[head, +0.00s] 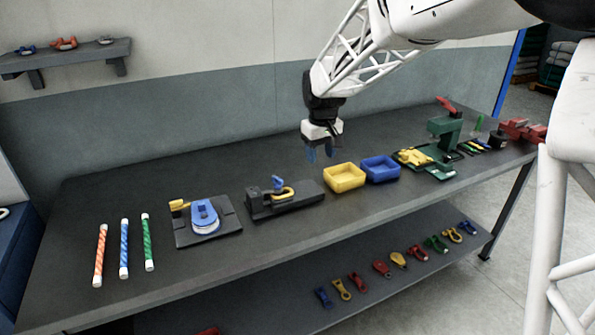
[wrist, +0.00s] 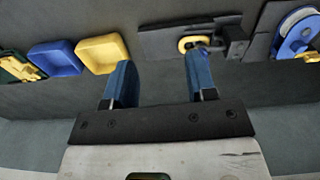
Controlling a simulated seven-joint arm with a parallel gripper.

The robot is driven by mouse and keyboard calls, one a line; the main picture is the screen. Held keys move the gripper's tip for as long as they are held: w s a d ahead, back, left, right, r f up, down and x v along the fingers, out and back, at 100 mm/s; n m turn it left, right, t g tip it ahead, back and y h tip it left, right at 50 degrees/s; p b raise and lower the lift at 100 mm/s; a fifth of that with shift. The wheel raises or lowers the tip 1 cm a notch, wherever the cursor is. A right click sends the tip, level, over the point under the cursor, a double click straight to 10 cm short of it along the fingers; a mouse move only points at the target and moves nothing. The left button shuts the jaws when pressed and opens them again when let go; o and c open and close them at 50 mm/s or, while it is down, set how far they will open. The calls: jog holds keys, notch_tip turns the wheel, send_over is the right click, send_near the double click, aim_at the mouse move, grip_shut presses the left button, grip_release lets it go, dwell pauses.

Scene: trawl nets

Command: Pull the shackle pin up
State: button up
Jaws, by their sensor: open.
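The blue shackle pin (head: 277,182) stands upright at a yellow shackle (head: 287,194) on a dark fixture plate (head: 307,201) near the middle of the bench. The yellow shackle also shows in the wrist view (wrist: 185,44), near the tip of the right finger, which partly hides the blue pin. My gripper (head: 319,154) has blue fingers, spread apart and empty. It hangs above the bench, up and to the right of the pin in the head view, not touching anything. The fingers also show in the wrist view (wrist: 160,70).
A yellow bin (head: 344,187) and a blue bin (head: 380,178) stand right of the fixture. A blue-and-yellow device (head: 205,215) on a plate and several striped rods (head: 123,250) lie to the left. A green press (head: 443,137) stands at right.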

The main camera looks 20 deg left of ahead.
aim_at(277, 178)
jog(key=w+a+f, duration=0.1)
jog(key=a+f, duration=0.1)
jog(key=a, duration=0.3)
jog(key=w+a+f+n, duration=0.1)
jog(key=a+f, duration=0.1)
jog(key=a, duration=0.2)
jog(key=w+a+f+n, duration=0.1)
jog(key=a+f, duration=0.2)
jog(key=a, duration=0.2)
jog(key=shift+w+a+g, duration=0.2)
jog(key=shift+a+g, duration=0.1)
jog(key=shift+a, duration=0.05)
jog(key=shift+f, duration=0.2)
jog(key=shift+f, duration=3.75)
jog(key=shift+c, duration=0.3)
grip_shut()
